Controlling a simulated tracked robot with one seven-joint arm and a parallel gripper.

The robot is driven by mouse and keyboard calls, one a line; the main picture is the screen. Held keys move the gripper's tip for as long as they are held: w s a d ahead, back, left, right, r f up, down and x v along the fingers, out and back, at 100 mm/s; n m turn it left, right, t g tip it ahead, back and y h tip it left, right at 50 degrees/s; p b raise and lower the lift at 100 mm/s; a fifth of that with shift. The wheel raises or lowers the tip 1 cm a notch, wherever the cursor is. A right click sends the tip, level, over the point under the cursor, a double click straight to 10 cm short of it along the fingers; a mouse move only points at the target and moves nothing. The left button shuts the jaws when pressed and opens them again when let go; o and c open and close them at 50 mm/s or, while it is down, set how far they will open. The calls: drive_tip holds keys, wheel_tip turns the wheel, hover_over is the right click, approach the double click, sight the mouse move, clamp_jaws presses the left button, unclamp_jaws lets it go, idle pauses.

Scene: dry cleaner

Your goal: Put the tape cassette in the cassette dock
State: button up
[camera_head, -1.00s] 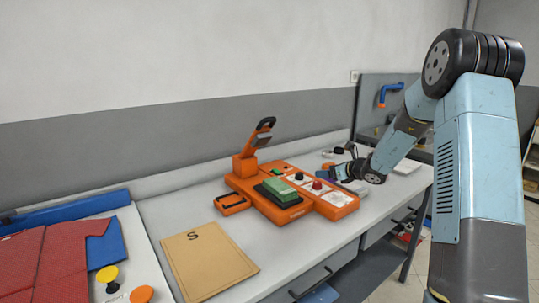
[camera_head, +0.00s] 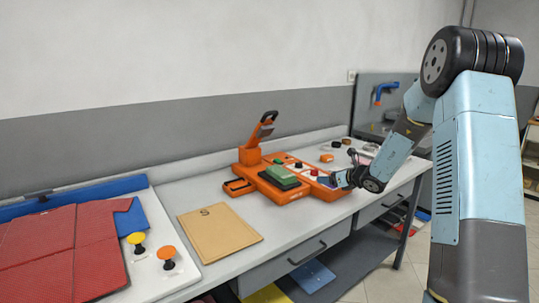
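An orange machine (camera_head: 300,193) with a raised lever (camera_head: 262,132) and a green pad (camera_head: 279,175) stands on the white bench. At its left end is a small orange frame with a dark slot (camera_head: 238,186); I cannot tell whether this is the cassette dock. My gripper (camera_head: 337,180) is low at the machine's right end, pointing left. A small dark bluish piece (camera_head: 326,182) shows at its fingertips; I cannot tell whether it is the tape cassette or part of the machine. The fingers are too small to tell open from shut.
A tan board marked S (camera_head: 219,233) lies in front of the machine. A red folded cloth (camera_head: 60,250) and yellow and orange knobs (camera_head: 136,238) are at the left. Small items (camera_head: 336,144) lie behind my gripper. Drawers (camera_head: 306,250) are below the bench top.

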drive_tip(key=s+f+m+h, duration=0.1)
drive_tip(key=s+f, duration=0.1)
drive_tip(key=s, duration=0.1)
drive_tip(key=s+f+m+t+h, duration=0.1)
drive_tip(key=s+f+h, duration=0.1)
drive_tip(key=s+f, duration=0.1)
drive_tip(key=shift+d+f+m, duration=0.2)
drive_tip(key=shift+f+m, duration=0.05)
drive_tip(key=shift+m, duration=0.15)
drive_tip(key=shift+s+d+f, duration=0.15)
drive_tip(key=shift+s+f, duration=0.1)
drive_tip(key=shift+s, duration=0.15)
drive_tip(key=shift+d+t, duration=0.15)
drive_tip(key=shift+t, duration=0.15)
